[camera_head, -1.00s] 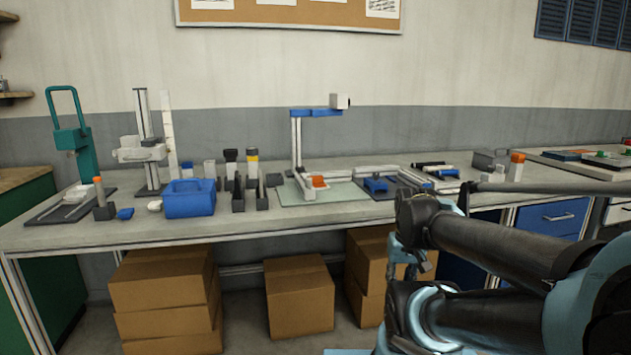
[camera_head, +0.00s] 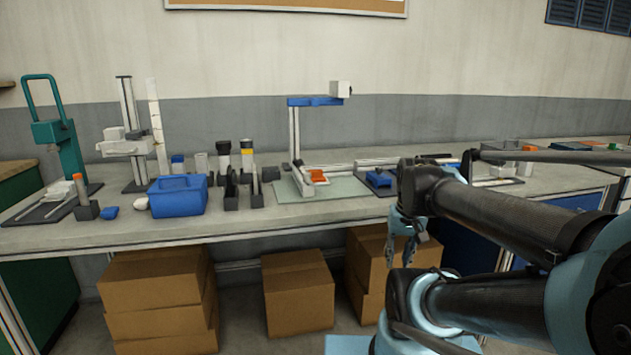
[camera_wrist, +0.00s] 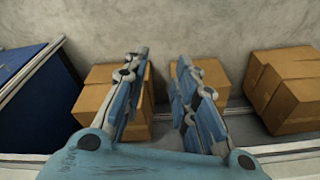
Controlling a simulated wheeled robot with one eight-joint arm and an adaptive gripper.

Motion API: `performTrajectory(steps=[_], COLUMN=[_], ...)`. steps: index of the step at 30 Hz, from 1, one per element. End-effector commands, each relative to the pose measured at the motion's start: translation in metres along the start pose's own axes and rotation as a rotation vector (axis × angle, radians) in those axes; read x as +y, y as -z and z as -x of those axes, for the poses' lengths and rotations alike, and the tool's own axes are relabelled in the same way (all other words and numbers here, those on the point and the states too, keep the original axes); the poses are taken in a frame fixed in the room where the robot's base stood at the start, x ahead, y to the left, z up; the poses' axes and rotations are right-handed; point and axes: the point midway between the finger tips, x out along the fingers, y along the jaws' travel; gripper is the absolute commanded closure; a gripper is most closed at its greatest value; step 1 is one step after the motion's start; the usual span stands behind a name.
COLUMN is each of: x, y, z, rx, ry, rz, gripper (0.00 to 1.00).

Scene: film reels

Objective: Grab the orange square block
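The orange square block (camera_head: 317,176) lies on the pale mat (camera_head: 343,188) at the foot of the upright stand on the bench, in the head view. It is small there, and a light part sits against its left side. My gripper (camera_head: 401,262) hangs in front of the bench, to the right of the block and below the bench top, apart from it. In the wrist view my gripper (camera_wrist: 160,65) has its two blue fingers spread with nothing between them. The block does not show in the wrist view.
The stand (camera_head: 295,140) with a blue arm rises just behind the block. A blue bin (camera_head: 178,197) and several small dark holders stand to the left. A blue part (camera_head: 379,179) lies to the right. Cardboard boxes (camera_head: 298,295) sit under the bench (camera_head: 250,222).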

Motion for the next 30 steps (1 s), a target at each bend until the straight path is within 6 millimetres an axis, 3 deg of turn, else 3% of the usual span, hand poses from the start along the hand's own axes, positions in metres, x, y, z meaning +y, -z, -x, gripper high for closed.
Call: performTrajectory(steps=[6, 15, 21, 30], x=[-0.027, -0.070, -0.100, -0.149], y=[0.068, 0.165, 0.232, 0.331], z=[0.058, 0.121, 0.153, 0.185], rx=[-0.028, -0.095, -0.156, -0.266], ry=[0.061, 0.137, 0.176, 0.214], rz=[-0.213, -0.522, -0.723, -1.021], gripper=[0.74, 0.74, 0.74, 0.74])
